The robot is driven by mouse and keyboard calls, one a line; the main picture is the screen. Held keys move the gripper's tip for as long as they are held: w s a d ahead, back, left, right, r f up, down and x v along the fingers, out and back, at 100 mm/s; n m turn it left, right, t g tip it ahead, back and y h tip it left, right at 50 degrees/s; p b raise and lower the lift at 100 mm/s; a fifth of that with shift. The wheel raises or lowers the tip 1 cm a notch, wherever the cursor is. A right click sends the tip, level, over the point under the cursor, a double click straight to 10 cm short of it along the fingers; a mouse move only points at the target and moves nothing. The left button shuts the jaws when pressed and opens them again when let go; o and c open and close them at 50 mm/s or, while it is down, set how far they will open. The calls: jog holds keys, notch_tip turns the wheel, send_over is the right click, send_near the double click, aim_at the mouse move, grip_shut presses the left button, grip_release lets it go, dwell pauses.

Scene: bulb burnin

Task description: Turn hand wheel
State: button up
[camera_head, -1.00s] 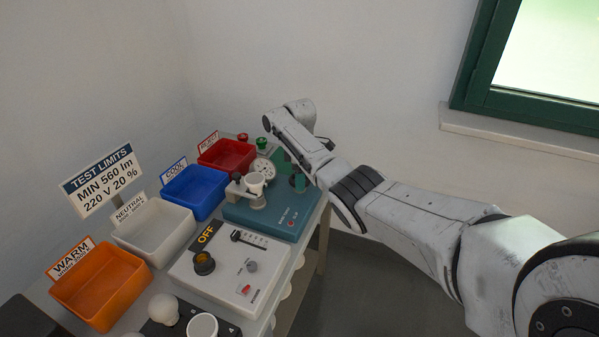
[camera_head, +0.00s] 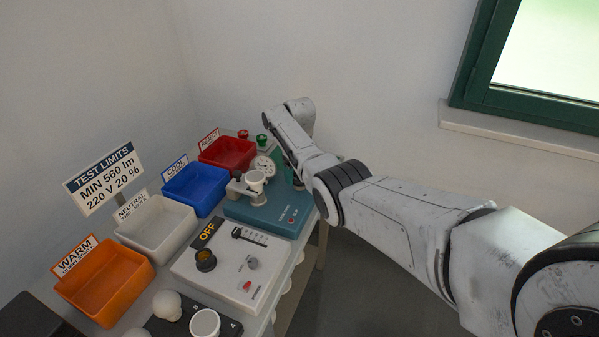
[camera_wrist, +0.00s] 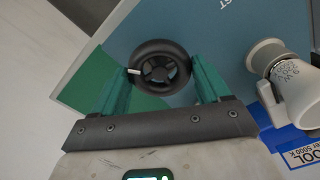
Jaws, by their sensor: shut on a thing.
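The hand wheel (camera_wrist: 160,67) is a dark spoked wheel with a white mark on its left rim, seen in the wrist view. It sits at the edge of the teal torque-tester-like device (camera_head: 270,213). My gripper (camera_wrist: 160,76) has its two green fingers on either side of the wheel's rim, shut on it. In the head view my forearm and hand hide most of the wheel.
A white control box (camera_head: 228,270) marked OFF stands nearer. Red (camera_head: 228,153), blue (camera_head: 195,190), white (camera_head: 157,230) and orange (camera_head: 105,288) bins line the wall side. A round dial (camera_head: 263,166) stands behind the socket. Open floor lies right of the bench.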

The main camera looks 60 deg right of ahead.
jog(key=m, duration=0.4)
jog(key=shift+r+m, duration=0.1)
jog(key=shift+m, duration=2.5)
jog(key=o, duration=1)
jog(key=shift+o, duration=0.2)
notch_tip(320, 180, up, 11)
jog(key=shift+b, duration=0.45)
jog(key=shift+f, duration=0.2)
